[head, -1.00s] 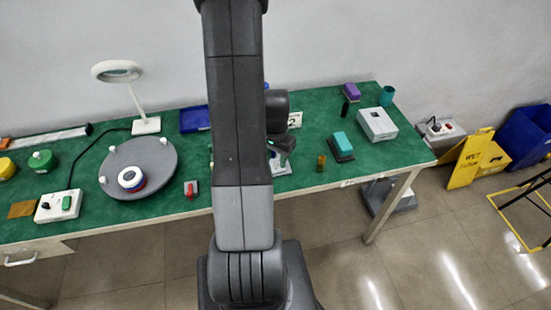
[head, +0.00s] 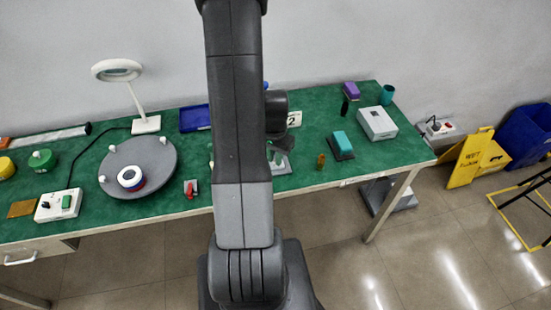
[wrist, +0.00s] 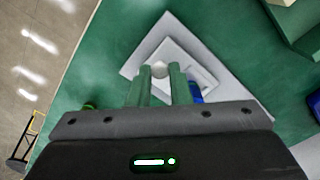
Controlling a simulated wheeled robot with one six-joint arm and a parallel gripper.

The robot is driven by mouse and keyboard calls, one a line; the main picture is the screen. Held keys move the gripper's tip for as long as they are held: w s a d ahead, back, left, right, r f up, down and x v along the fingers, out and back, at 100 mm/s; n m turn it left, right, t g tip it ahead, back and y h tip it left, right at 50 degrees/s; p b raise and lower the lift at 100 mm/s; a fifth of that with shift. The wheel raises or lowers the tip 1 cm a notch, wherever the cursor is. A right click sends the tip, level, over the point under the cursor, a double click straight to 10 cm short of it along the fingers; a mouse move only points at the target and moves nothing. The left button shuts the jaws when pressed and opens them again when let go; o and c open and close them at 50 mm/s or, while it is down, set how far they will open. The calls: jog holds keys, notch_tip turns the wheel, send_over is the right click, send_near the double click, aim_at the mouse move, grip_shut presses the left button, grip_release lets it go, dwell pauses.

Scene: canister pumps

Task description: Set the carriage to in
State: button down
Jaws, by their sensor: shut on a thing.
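The carriage is a pale slab (wrist: 193,62) lying on a wider light grey base plate (wrist: 168,28) on the green bench, as the wrist view shows. A round whitish knob (wrist: 159,70) stands up from the carriage. My gripper (wrist: 160,74) is shut on this knob, one green-tinted finger on each side. In the head view my gripper (head: 276,157) is low over the base (head: 283,167), at the bench's front part. My arm and wrist hide most of the carriage there. I cannot tell how far along its base the carriage sits.
A small amber cylinder (head: 320,161) and a teal-topped block (head: 341,145) stand to the right. A red-handled switch (head: 190,188) and a grey turntable (head: 160,155) are to the left. A blue thing (wrist: 196,93) shows beside my finger in the wrist view.

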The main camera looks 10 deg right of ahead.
jog(key=w+b, duration=0.1)
jog(key=w, duration=0.5)
jog(key=shift+w+a, duration=0.1)
jog(key=shift+w, duration=0.3)
jog(key=c, duration=1.3)
grip_release()
jog(key=shift+c, duration=0.2)
notch_tip(320, 180, up, 14)
jog(key=b, duration=0.1)
jog(key=shift+f, duration=0.1)
